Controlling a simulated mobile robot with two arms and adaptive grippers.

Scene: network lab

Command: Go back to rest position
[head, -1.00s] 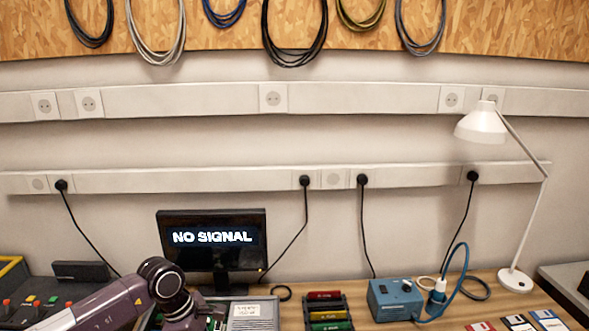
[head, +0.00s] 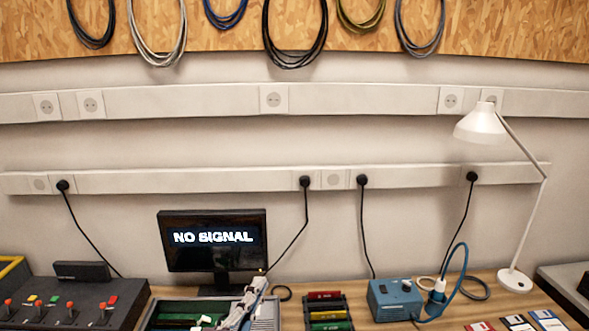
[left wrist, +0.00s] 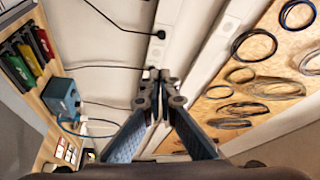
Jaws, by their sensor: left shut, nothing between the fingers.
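My left gripper (head: 258,285) shows at the bottom of the head view, in front of the monitor's base. It is pale grey and points up and slightly right. In the left wrist view my left gripper (left wrist: 158,88) reaches forward with its fingers together and nothing between them. The wall and a socket rail lie beyond it. My right gripper is in neither current view.
A monitor (head: 212,241) reading "NO SIGNAL", a blue box (head: 395,300) with a cable, a rack of coloured cartridges (head: 327,312) and a white lamp (head: 482,124) stand on the bench. A dark control panel (head: 75,305) is at left. Cables hang above.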

